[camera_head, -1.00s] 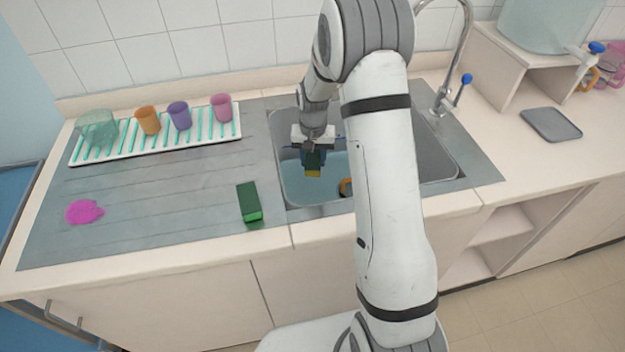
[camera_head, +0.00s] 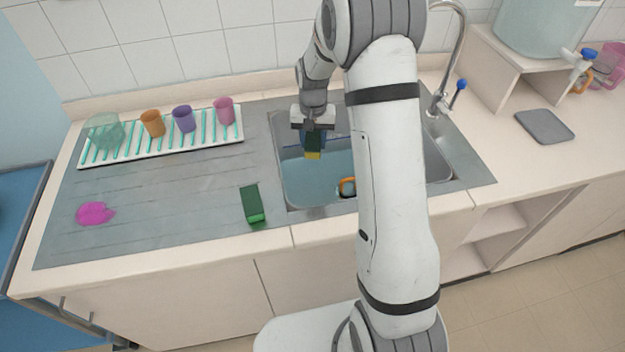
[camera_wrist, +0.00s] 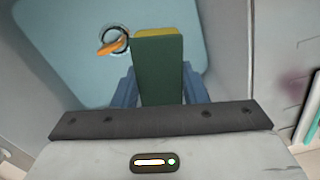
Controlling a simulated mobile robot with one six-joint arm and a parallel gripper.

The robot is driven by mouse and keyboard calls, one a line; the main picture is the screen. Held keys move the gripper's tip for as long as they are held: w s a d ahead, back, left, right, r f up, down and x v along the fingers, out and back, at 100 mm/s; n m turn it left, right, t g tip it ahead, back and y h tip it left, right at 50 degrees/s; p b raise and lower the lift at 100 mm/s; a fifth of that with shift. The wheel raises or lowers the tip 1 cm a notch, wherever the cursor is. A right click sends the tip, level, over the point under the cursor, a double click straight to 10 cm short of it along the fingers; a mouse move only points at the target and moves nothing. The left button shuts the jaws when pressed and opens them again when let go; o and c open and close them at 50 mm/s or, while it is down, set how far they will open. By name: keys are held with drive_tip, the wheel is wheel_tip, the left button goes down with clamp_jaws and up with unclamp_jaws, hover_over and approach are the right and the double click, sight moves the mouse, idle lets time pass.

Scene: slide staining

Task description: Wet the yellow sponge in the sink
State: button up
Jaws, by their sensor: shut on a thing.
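My gripper (camera_head: 313,137) is shut on the yellow sponge (camera_head: 313,155), which has a dark green side. It holds the sponge over the left part of the sink (camera_head: 290,190). In the wrist view the sponge's green face (camera_wrist: 158,70) stands between the blue fingers, with a yellow strip (camera_wrist: 155,32) at its far edge. Bluish water (camera_head: 320,180) shows in the basin. I cannot tell whether the sponge touches the water.
An orange item (camera_head: 347,187) lies in the sink. A green block (camera_head: 252,205) and a magenta blob (camera_head: 95,213) lie on the drainboard. A rack (camera_head: 160,147) holds several cups. The faucet (camera_head: 455,60) stands behind the sink, right of my arm.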

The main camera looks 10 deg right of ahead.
sight(313, 139)
drive_tip(key=shift+r+p, duration=1)
drive_tip(key=shift+r, duration=1.05)
idle(0.6)
drive_tip(key=shift+r+p, duration=1.2)
drive_tip(key=shift+r, duration=0.85)
drive_tip(key=shift+f, duration=0.1)
